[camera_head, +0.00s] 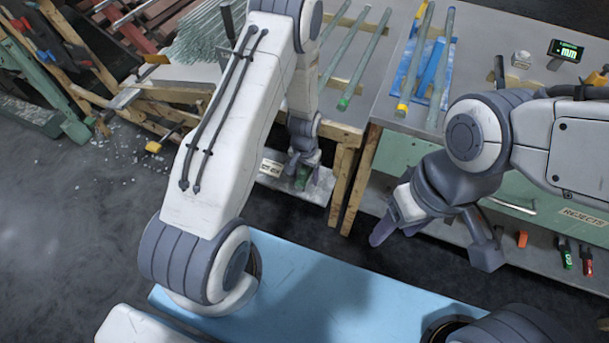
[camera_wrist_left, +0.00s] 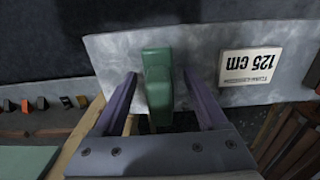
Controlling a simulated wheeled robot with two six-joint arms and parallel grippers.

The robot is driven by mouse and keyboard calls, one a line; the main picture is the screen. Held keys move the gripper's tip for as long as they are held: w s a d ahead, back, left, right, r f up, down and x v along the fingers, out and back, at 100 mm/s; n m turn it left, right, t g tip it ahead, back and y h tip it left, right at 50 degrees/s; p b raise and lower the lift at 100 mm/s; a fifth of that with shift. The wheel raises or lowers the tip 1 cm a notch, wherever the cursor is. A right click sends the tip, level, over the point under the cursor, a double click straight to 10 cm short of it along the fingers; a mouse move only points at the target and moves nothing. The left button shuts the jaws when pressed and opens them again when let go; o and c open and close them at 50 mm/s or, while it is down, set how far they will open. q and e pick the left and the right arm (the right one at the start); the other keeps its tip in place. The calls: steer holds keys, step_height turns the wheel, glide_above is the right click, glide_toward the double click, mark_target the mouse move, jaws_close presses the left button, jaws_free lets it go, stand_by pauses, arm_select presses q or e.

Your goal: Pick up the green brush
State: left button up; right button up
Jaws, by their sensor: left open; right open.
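The green brush (camera_wrist_left: 158,78) lies on a grey metal shelf (camera_wrist_left: 115,45), its green body between the two purple fingers of my left gripper (camera_wrist_left: 160,103). The gripper is open, with a gap showing on either side of the brush. In the head view, my left gripper (camera_head: 304,157) is over the low shelf, and a green bit of the brush (camera_head: 302,178) shows below it, partly hidden by the fingers. My right gripper (camera_head: 432,242) is open and empty in front of the right bench.
A "125 cm" label (camera_wrist_left: 247,67) is on the shelf beside the brush. A wooden bench leg (camera_head: 362,178) stands close to the left gripper. Glass tubes (camera_head: 366,60) lie on the benches above. Small coloured items (camera_head: 567,257) sit on the right lower shelf.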

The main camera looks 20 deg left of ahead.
mark_target(305, 167)
arm_select(q)
jaws_close()
steer(key=shift+r, duration=0.1)
step_height(305, 167, up, 4)
steer(key=shift+r, duration=0.25)
steer(key=s+d+r, duration=0.1)
steer(key=d+r, duration=0.2)
steer(key=d, duration=0.2)
steer(key=s+d+r+p, duration=0.1)
steer(key=s+d+r, duration=0.1)
steer(key=d, duration=0.4)
steer(key=shift+s+r, duration=0.3)
steer(key=shift+r, duration=0.4)
